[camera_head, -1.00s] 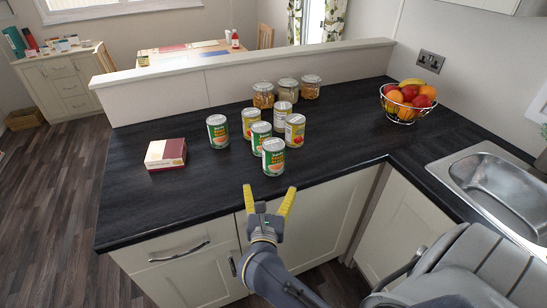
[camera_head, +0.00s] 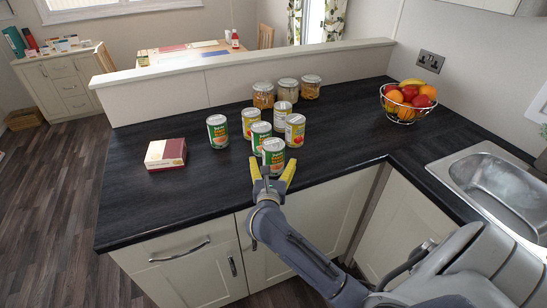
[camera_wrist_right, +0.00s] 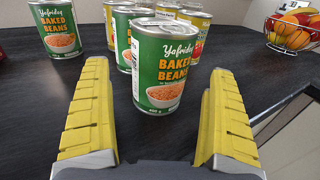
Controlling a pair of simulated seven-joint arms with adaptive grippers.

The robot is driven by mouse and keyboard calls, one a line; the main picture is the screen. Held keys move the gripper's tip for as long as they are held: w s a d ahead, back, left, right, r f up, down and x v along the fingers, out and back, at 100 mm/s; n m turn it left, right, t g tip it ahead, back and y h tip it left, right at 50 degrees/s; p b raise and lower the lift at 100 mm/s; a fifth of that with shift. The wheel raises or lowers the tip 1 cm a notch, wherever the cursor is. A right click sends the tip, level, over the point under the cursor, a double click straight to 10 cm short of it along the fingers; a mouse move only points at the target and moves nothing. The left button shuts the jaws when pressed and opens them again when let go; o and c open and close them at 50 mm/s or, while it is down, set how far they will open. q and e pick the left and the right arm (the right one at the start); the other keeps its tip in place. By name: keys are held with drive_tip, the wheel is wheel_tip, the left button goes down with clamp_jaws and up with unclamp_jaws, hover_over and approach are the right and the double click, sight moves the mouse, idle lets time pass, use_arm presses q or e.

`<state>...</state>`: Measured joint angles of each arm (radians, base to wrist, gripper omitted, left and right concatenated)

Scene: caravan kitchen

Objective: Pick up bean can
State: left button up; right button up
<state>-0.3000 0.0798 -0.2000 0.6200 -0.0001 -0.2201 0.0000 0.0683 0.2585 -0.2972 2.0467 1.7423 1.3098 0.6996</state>
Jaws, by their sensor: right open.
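Green-labelled bean cans stand upright on the dark worktop (camera_head: 215,185). The nearest bean can (camera_head: 273,152) is at the front of the cluster; in the right wrist view this bean can (camera_wrist_right: 170,68) reads "Baked Beans". My right gripper (camera_head: 271,165) is open, its yellow fingers to either side of this can's near side, and it is not closed on it. Another bean can (camera_head: 261,135) stands just behind. A third bean can (camera_head: 218,131) stands apart to the left and also shows in the right wrist view (camera_wrist_right: 58,30). My left gripper is not in view.
Glass jars (camera_head: 287,90) stand by the low wall. A red and cream box (camera_head: 165,154) lies left. A fruit basket (camera_head: 408,101) and sink (camera_head: 495,185) are right. The worktop's front left is clear.

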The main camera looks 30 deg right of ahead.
drive_tip(key=shift+x, duration=2.05)
drive_tip(key=c, duration=1.5)
drive_tip(key=shift+c, duration=0.8)
drive_tip(key=shift+r, duration=0.15)
